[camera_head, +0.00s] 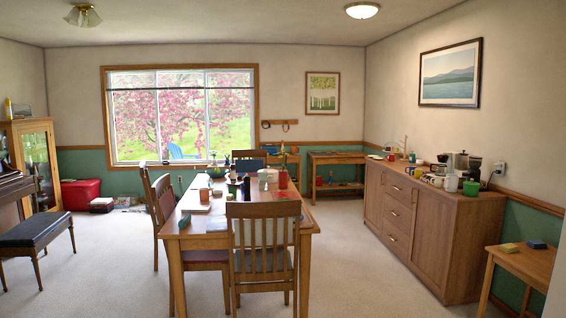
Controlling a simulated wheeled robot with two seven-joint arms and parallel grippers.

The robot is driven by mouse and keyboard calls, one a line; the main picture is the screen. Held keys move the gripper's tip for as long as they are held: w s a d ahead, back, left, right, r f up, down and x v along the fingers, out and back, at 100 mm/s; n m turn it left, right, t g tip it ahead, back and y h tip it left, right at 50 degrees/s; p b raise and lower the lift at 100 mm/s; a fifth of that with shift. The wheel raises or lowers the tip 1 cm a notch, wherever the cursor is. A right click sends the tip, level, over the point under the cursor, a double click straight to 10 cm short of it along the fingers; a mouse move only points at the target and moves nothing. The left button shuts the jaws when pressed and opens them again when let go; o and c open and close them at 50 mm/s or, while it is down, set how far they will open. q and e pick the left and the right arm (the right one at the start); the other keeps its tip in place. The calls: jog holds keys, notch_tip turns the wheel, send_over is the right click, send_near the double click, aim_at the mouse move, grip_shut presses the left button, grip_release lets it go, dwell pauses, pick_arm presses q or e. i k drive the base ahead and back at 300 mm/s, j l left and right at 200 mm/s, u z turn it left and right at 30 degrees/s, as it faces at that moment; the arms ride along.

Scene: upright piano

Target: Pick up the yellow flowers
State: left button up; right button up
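I cannot make out yellow flowers for certain. A small, thin upright item with a yellowish tint (282,152) shows at the far end of the dining table (190,240), behind a red cup (283,180). It is too small to tell whether it is flowers. A green plant or bowl (215,170) stands at the table's far left and shows no clear yellow bloom. Neither of my grippers is in view.
Wooden chairs (262,245) surround the dining table. A long sideboard (420,225) with mugs and a coffee maker (459,163) lines the right wall. A black piano bench (40,230) stands at left. Carpet is open on both sides of the table.

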aim_at(281, 153)
jog(key=i+l+z, duration=0.1)
jog(key=i+z, duration=0.35)
jog(key=i, duration=6.4)
jog(key=i+l+u, duration=0.1)
jog(key=i+u, duration=0.25)
jog(key=i, duration=0.2)
jog(key=i+l+u, duration=0.25)
jog(key=i+u, duration=0.15)
jog(key=i, duration=0.15)
jog(key=i+l+u, duration=1.15)
jog(key=l, duration=0.15)
jog(key=l+u, duration=0.3)
jog(key=i+l+u, duration=0.25)
jog(key=l, duration=0.3)
jog(key=i, duration=0.1)
